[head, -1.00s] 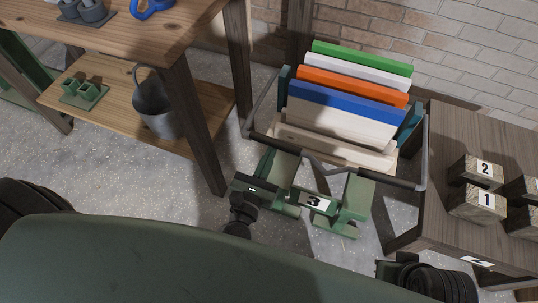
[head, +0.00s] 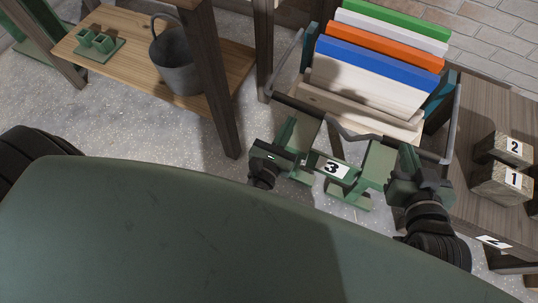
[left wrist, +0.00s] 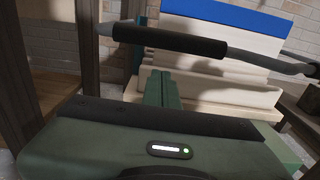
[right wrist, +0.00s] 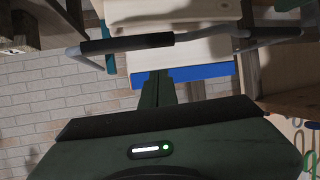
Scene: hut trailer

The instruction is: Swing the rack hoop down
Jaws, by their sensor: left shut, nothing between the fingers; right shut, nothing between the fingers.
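The rack hoop (head: 350,134) is a grey bent bar with dark grip sleeves. Its side arms run along both sides of the rack and its front bar crosses in front of the boards. My left gripper (head: 285,133) is shut and empty, close to the left part of the front bar. My right gripper (head: 407,152) is shut and empty, close to its right part. The hoop also shows in the left wrist view (left wrist: 170,40), beyond the shut fingers, and in the right wrist view (right wrist: 127,43). I cannot tell whether either gripper touches it.
The rack holds blue (head: 375,66), orange, white and green boards. A green stand marked 3 (head: 331,168) is below the hoop. A table with numbered blocks (head: 503,183) is at right. A shelf with a grey bucket (head: 178,62) is at left. Speckled floor lies between.

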